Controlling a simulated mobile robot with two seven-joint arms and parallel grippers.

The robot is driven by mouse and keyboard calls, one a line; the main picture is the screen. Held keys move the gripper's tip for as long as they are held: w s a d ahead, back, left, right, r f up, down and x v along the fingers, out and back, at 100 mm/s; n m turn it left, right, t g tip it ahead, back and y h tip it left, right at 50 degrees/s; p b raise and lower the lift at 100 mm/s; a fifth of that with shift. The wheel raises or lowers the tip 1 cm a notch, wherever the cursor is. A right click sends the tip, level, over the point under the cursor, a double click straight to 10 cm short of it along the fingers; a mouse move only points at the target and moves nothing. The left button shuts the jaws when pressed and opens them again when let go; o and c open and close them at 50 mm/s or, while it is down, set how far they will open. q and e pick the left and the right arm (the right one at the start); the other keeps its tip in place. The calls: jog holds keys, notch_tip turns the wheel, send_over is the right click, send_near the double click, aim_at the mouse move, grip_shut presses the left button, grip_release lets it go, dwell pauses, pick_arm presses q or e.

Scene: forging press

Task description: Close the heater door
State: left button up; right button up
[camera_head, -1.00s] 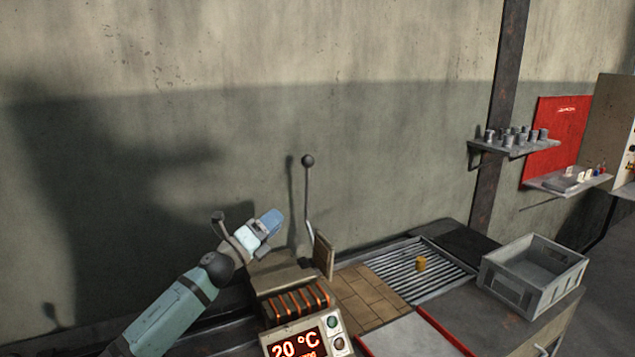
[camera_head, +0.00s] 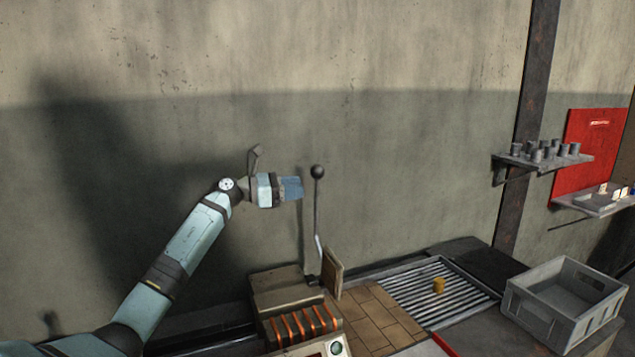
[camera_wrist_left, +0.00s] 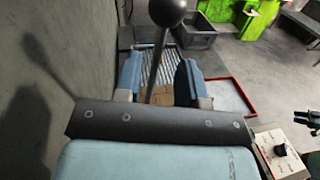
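The heater (camera_head: 290,300) is a box with glowing orange coils at the front. Its door (camera_head: 333,272) is a brownish upright panel at the heater's right side, standing open. A lever with a black ball knob (camera_head: 318,172) rises beside the door; the knob also shows in the wrist view (camera_wrist_left: 168,12). My left gripper (camera_head: 301,188) is at the lever's upper part, just left of it. In the wrist view its two blue fingers (camera_wrist_left: 160,80) are apart, with the lever's rod seen in the gap; no contact shows. My right gripper is not in view.
A tiled strip (camera_head: 378,315) and a roller grate (camera_head: 420,290) with a small yellow cylinder (camera_head: 438,285) lie right of the heater. A grey crate (camera_head: 565,300) stands further right. The concrete wall (camera_head: 400,130) is behind. A shelf (camera_head: 545,160) holds several grey cylinders.

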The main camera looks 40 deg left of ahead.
aim_at(317, 205)
pick_arm(q)
jog(key=p+x, duration=0.1)
jog(key=x, duration=0.5)
jog(key=shift+w, duration=0.1)
jog(key=shift+c, duration=0.5)
grip_shut()
